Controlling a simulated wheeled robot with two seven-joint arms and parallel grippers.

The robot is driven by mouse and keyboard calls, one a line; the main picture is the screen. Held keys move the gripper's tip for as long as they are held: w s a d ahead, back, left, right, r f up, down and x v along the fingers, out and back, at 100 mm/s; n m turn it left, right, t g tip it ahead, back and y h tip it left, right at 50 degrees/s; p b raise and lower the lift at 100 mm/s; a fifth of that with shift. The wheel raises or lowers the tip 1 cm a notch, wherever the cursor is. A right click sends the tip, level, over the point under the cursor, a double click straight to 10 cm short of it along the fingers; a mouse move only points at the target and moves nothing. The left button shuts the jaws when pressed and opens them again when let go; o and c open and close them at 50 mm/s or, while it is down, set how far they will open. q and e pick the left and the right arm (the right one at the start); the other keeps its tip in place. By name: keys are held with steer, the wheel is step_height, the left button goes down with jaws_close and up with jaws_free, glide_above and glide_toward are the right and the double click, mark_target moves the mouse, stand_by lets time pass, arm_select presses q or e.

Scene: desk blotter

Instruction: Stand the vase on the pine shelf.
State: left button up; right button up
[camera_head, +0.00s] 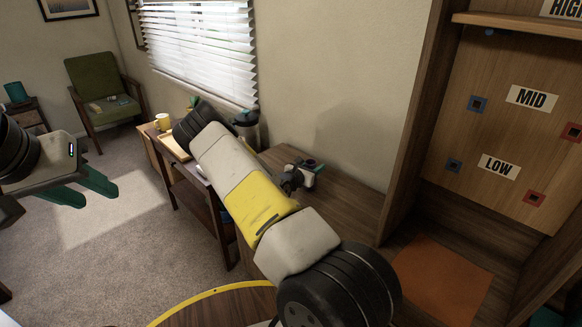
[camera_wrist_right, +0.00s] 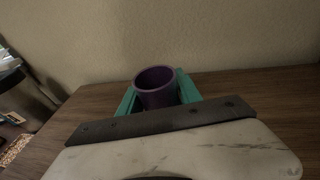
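The purple vase (camera_wrist_right: 158,88) stands out against the beige wall in the right wrist view, upright with its open rim up, above or on the dark wooden desk top. The teal fingers of my right gripper (camera_wrist_right: 158,97) lie on either side of it, close to its wall; whether they press on it is unclear. In the head view my right gripper (camera_head: 311,168) is small and partly hidden behind my arm. My left gripper (camera_head: 84,188) is at the left, its teal fingers apart and empty. A light wooden shelf board (camera_head: 522,24), likely the pine shelf, is at top right.
The wooden cabinet at right has a back panel with labels MID (camera_head: 532,97) and LOW (camera_head: 499,167) and red and blue square fittings. An orange mat (camera_head: 440,280) lies at its bottom. The desk (camera_head: 345,205) runs beside its side wall. A yellow mug (camera_head: 163,122) is farther left.

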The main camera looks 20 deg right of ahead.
jaws_close()
steer(key=shift+r, duration=0.1)
